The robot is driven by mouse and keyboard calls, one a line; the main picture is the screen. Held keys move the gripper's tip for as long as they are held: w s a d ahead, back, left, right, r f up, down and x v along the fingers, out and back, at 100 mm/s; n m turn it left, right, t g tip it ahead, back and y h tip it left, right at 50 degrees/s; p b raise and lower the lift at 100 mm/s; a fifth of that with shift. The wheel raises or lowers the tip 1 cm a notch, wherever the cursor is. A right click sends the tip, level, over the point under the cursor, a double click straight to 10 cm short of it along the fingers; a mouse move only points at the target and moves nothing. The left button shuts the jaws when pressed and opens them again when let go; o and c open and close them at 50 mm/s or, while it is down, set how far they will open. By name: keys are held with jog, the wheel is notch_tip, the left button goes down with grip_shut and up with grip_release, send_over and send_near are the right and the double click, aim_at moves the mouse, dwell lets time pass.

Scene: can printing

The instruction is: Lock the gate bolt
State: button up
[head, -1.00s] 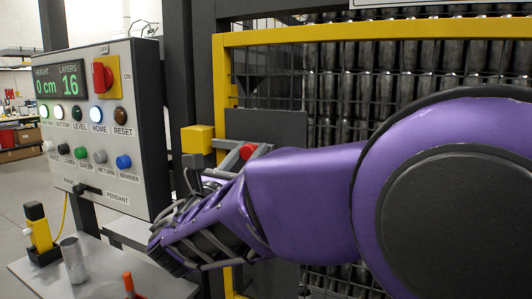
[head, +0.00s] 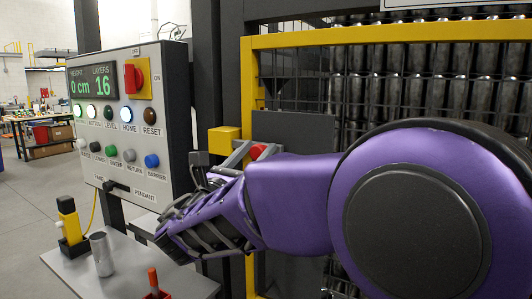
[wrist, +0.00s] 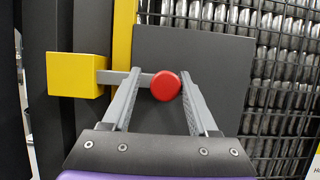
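The gate bolt shows in the wrist view as a grey bar with a round red knob (wrist: 165,86) at its right end. The bar runs left across the yellow gate frame (wrist: 123,45) and meets a yellow block (wrist: 75,75). My gripper (wrist: 160,76) is open, with one finger either side of the knob. The right finger is very close to the knob; a gap shows on the left. In the head view, the knob (head: 257,151) and the yellow block (head: 224,140) are partly hidden by my gripper (head: 236,156) and arm.
A control panel (head: 120,120) with lit buttons and a red switch stands left of the gate. Below it, a grey shelf (head: 120,275) holds a metal can (head: 101,254), a yellow-black device (head: 70,225) and an orange-handled tool (head: 153,280). Open floor lies at far left.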

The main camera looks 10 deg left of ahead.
jog(key=shift+o, duration=0.5)
jog(key=shift+s+f, duration=0.15)
jog(key=shift+s, duration=0.05)
jog(key=b+v, duration=0.1)
jog(key=v, duration=1.6)
jog(key=shift+b, duration=0.3)
